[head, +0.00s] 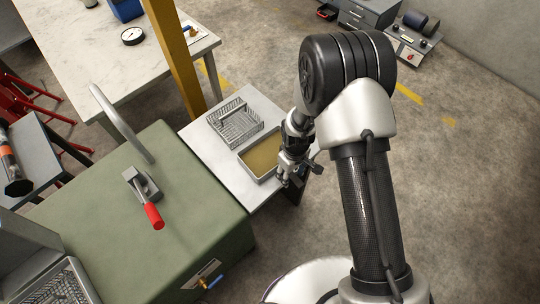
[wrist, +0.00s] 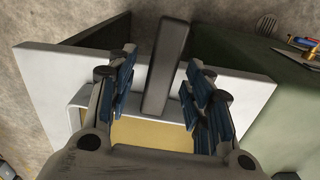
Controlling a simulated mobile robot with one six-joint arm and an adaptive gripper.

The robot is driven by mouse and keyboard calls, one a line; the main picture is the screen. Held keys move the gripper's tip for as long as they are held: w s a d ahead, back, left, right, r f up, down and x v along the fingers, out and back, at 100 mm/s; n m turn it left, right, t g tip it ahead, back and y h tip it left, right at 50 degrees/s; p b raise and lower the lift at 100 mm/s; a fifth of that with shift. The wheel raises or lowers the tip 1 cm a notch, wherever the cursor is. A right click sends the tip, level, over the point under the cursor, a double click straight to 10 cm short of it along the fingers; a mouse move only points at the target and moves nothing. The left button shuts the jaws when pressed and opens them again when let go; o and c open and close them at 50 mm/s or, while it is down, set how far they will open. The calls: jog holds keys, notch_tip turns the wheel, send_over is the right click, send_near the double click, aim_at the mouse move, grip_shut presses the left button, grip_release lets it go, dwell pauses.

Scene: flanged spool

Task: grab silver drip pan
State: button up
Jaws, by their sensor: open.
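The silver drip pan (head: 249,170) lies on the white side table, with a yellow-brown inside. My gripper (head: 288,178) is at its right edge in the head view, over the table's edge. In the wrist view the pan's pale rim (wrist: 78,108) and yellow inside show below and behind the fingers. A grey bar (wrist: 165,70), which looks like the pan's handle, sticks out past the table edge. My gripper (wrist: 160,95) is open, with one blue-padded finger on each side of this bar. I cannot tell whether either finger touches it. The gripper hides part of the pan.
A wire basket (head: 235,123) stands behind the pan on the white table (head: 200,145). A green cabinet (head: 120,210) with a red-handled lever (head: 146,198) adjoins on the left. A yellow post (head: 175,60) rises behind. Floor to the right is open.

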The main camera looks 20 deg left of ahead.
jog(key=shift+f, duration=0.4)
jog(key=shift+r, duration=0.1)
jog(key=shift+c, duration=0.6)
grip_shut()
